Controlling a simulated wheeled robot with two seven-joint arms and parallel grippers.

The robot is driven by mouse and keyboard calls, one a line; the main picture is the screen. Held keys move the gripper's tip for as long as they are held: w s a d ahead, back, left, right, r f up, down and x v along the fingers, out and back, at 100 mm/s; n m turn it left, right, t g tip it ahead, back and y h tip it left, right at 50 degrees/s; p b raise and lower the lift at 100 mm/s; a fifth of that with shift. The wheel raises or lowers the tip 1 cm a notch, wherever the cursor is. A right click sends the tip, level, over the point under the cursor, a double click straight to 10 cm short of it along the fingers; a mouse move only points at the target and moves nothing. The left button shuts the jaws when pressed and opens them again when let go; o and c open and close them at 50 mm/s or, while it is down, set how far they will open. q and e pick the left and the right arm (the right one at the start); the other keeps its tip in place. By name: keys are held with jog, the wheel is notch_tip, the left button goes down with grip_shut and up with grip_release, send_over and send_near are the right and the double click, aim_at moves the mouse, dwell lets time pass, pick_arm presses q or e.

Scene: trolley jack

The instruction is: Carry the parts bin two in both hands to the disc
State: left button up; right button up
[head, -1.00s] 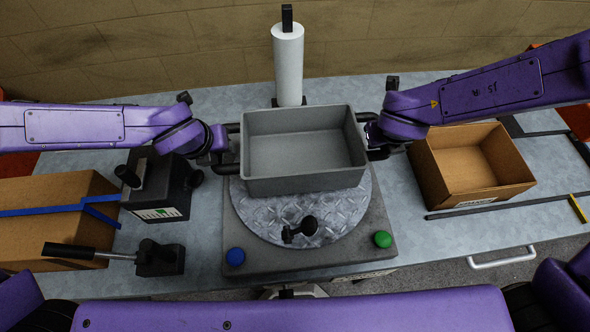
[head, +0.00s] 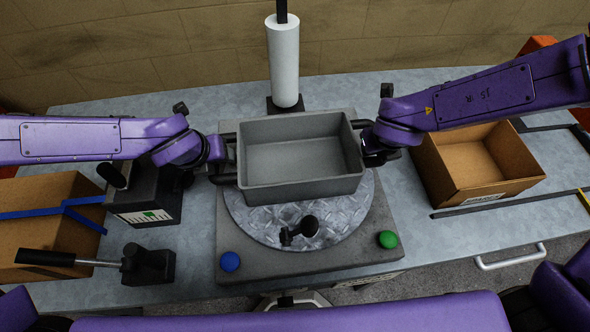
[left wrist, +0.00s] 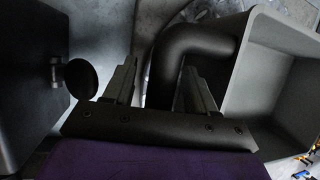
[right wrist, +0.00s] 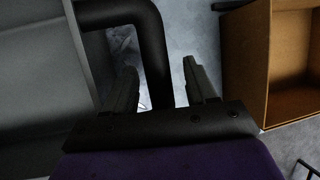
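The grey, empty parts bin (head: 300,190) stands level over the rear part of the round metal disc (head: 330,228), low against it; its underside is hidden. The disc's front part shows below the bin. My left gripper (head: 222,165) is at the bin's left handle. In the left wrist view its fingers (left wrist: 160,82) stand apart on either side of the black handle (left wrist: 165,65), with a gap showing. My right gripper (head: 372,148) is at the right handle. In the right wrist view its fingers (right wrist: 160,82) straddle that handle (right wrist: 155,50), also with gaps.
A black knob (head: 299,231) stands on the disc's front. Blue (head: 230,262) and green (head: 387,240) buttons flank it. A white cylinder (head: 284,65) stands behind the bin. A black device (head: 145,198) and cardboard box (head: 40,235) are left; an open cardboard box (head: 490,195) is right.

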pick_arm(q)
jog(key=shift+r, duration=0.1)
jog(key=shift+s+r, duration=0.1)
jog(key=shift+r, duration=0.2)
pick_arm(e)
jog(key=v, duration=1.1)
jog(key=shift+s+r, duration=0.15)
jog(key=shift+s, duration=0.05)
pick_arm(q)
jog(key=v, duration=1.1)
pick_arm(e)
jog(key=shift+r, duration=0.3)
pick_arm(q)
jog(key=shift+s, duration=0.15)
pick_arm(e)
jog(key=shift+a, duration=0.1)
